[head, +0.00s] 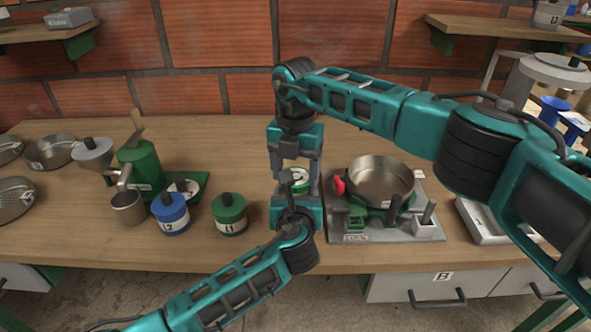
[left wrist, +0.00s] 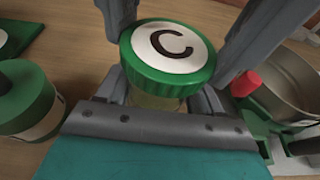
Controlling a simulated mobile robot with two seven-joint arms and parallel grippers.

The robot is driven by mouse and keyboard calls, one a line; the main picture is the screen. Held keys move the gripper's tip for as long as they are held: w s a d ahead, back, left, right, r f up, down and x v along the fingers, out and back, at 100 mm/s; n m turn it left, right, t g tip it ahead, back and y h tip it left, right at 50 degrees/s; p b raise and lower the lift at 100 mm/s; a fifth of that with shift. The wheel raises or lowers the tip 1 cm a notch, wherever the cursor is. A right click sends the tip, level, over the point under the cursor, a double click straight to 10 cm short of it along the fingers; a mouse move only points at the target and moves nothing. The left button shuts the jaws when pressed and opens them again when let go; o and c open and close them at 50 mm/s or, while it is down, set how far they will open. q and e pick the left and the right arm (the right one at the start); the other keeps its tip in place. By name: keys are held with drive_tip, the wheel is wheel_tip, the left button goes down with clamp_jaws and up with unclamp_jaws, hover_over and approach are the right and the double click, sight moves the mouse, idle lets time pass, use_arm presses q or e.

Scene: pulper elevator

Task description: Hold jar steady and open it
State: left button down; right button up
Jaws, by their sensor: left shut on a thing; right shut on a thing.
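The jar has a green lid (left wrist: 172,50) with a white disc marked C and a pale body (left wrist: 150,98) under it. In the head view the jar (head: 298,183) is upright between my two grippers, partly hidden by them. My left gripper (head: 297,192) reaches in from the front and is shut on the jar body. My right gripper (head: 296,172) comes down from above and is shut on the lid, its fingers on either side. The lid sits on the jar; whether it is loosened I cannot tell.
A steel pan (head: 381,180) on a grey-based device stands close on the right. A green jar L1 (head: 229,214), a blue jar L2 (head: 170,213) and a green pulper (head: 140,165) stand on the left. The wooden bench (head: 235,150) is clear behind the jars.

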drive_tip(key=n, duration=0.3)
drive_tip(key=shift+n, duration=0.4)
drive_tip(key=n, duration=0.3)
drive_tip(key=shift+n, duration=0.4)
drive_tip(key=n, duration=0.3)
drive_tip(key=shift+n, duration=0.4)
drive_tip(key=n, duration=0.3)
drive_tip(key=shift+n, duration=0.4)
drive_tip(key=o, duration=1.1)
drive_tip(key=shift+o, duration=0.3)
drive_tip(key=shift+s+a, duration=0.1)
drive_tip(key=shift+s+a, duration=0.1)
